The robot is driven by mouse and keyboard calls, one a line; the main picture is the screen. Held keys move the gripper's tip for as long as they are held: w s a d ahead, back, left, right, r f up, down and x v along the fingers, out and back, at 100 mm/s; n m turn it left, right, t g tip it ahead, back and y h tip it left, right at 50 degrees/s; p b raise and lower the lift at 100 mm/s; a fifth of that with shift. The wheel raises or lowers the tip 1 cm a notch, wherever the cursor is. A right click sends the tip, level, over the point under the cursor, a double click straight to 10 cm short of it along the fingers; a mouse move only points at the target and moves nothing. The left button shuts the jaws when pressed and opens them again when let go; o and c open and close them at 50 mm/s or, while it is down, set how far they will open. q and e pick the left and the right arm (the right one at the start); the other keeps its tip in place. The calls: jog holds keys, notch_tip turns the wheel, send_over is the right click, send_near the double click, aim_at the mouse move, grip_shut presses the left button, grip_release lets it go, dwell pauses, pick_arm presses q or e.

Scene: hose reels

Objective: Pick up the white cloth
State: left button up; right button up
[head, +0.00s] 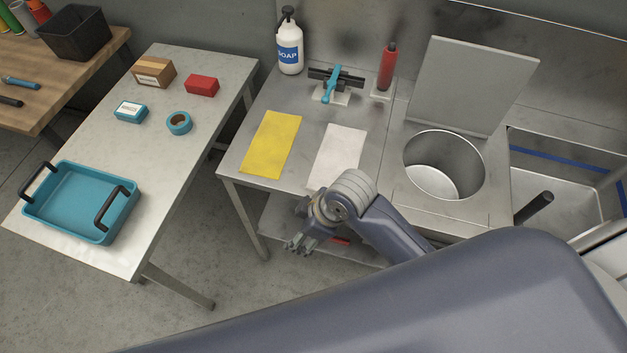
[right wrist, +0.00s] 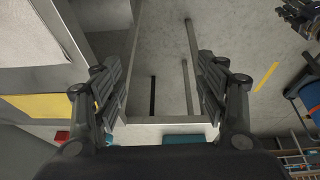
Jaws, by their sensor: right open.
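The white cloth (head: 338,152) lies flat on the steel counter (head: 236,178), right of a yellow cloth (head: 271,143). My right gripper (head: 298,244) is in front of the counter's front edge, nearer to me than the white cloth, and apart from it. In the right wrist view my right gripper (right wrist: 162,88) is open and empty, with floor showing between its fingers. There the white cloth (right wrist: 30,32) shows at the upper left and the yellow cloth (right wrist: 45,105) below it.
Behind the cloths stand a soap bottle (head: 289,48), a teal-handled tool (head: 330,84) and a red bottle (head: 387,68). A round bin opening (head: 443,165) with a raised lid (head: 472,85) is to the right. A side table (head: 195,150) with a teal tray (head: 82,203) is left.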

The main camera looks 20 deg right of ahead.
jog(key=w+a+r+n, duration=0.1)
jog(key=w+a+n, duration=0.1)
jog(key=w+n, duration=0.15)
jog(key=n+g+h, duration=0.3)
jog(key=n+h, duration=0.1)
jog(key=n, duration=0.6)
send_near(314, 184)
notch_tip(314, 184, down, 5)
jog(key=b, duration=0.8)
jog(key=shift+s+d+b, duration=0.1)
jog(key=shift+d+b, duration=0.05)
jog(key=shift+b, duration=0.2)
jog(key=shift+f, duration=1)
jog(key=shift+f, duration=0.1)
